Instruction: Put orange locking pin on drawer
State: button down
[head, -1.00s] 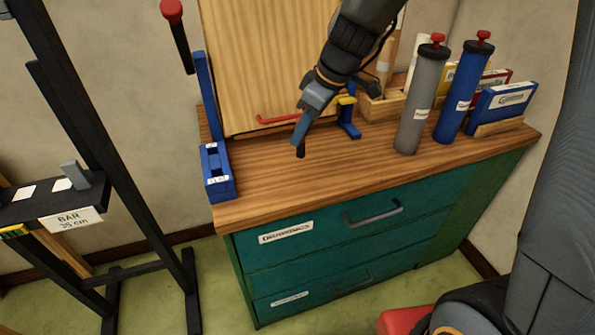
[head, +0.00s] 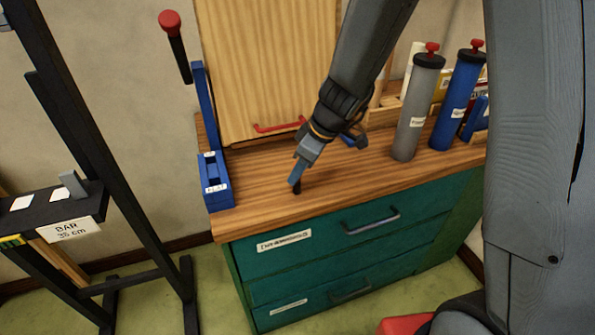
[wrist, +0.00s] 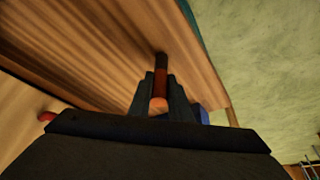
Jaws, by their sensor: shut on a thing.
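My gripper (head: 296,176) is over the wooden top of the teal cabinet, near its front edge, pointing down. It is shut on the orange locking pin (wrist: 159,102), which shows an orange end and a dark shaft between the fingers in the wrist view. In the head view only the dark tip (head: 297,188) of the pin shows below the fingers; I cannot tell whether it touches the wood. The upper drawer (head: 335,257) is teal, with a white label and a grey handle (head: 370,219), and looks shut.
A blue bracket (head: 216,182) stands left on the wooden top (head: 255,205). A wooden panel with a red handle (head: 278,127) is behind. Grey (head: 417,110) and blue (head: 458,105) cylinders stand at right. A black rack (head: 125,150) is at far left. The front strip of the top is clear.

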jog(key=shift+f+b, duration=0.2)
jog(key=shift+b, duration=0.15)
jog(key=c, duration=1.6)
grip_release()
jog(key=shift+c, duration=0.2)
jog(key=shift+r, duration=0.15)
jog(key=shift+r+p, duration=0.2)
jog(key=shift+p, duration=0.3)
jog(key=b+v, duration=0.2)
jog(key=v, duration=1)
jog(key=s+d+f+m+h, duration=0.2)
jog(key=s+d+f+m, duration=0.2)
jog(key=s+d+m, duration=0.1)
jog(key=s+d+f+m+g+h, duration=0.1)
jog(key=s+d+f+m, duration=0.2)
jog(key=s+d+m, duration=0.3)
jog(key=shift+s+f+m+h, duration=0.4)
jog(key=shift+s+m, duration=0.2)
jog(key=shift+s, duration=0.4)
